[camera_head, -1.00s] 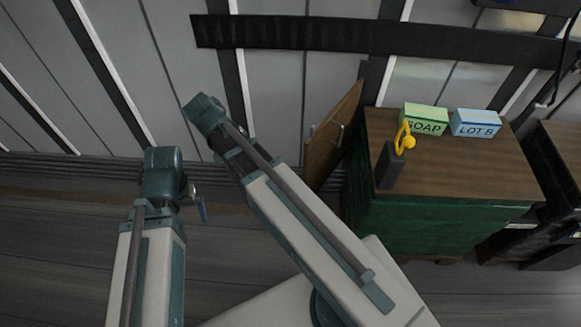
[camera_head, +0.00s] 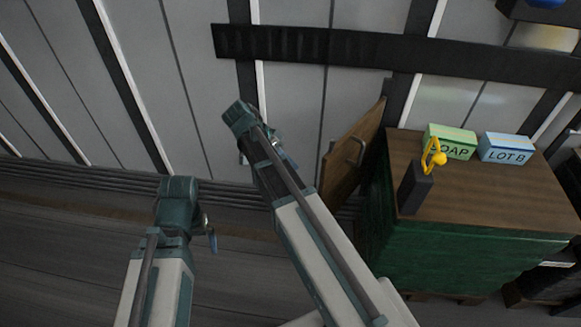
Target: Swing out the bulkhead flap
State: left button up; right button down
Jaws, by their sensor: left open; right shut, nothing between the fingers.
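The bulkhead flap (camera_head: 346,176) is a brown wooden panel with a metal bar handle (camera_head: 358,149). It stands at a slant to the grey wall, just left of the green cabinet. My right gripper (camera_head: 288,161) is mostly hidden behind its own arm; a bit of it shows left of the flap, apart from the handle in the picture. It is shut and holds nothing. My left gripper (camera_head: 212,240) shows as a small blue-grey tip beside its wrist, far left of the flap. It is open and empty.
The green cabinet (camera_head: 470,259) with a brown top stands right of the flap. Floor at the left is clear.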

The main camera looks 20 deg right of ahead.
pick_arm(q)
jog(key=shift+f+b, duration=2.1)
jog(key=shift+f, duration=0.55)
pick_arm(e)
jog(key=s+d+f, duration=0.5)
jog(key=shift+d+f, duration=0.15)
jog(key=shift+d, duration=0.05)
jog(key=shift+s, duration=0.1)
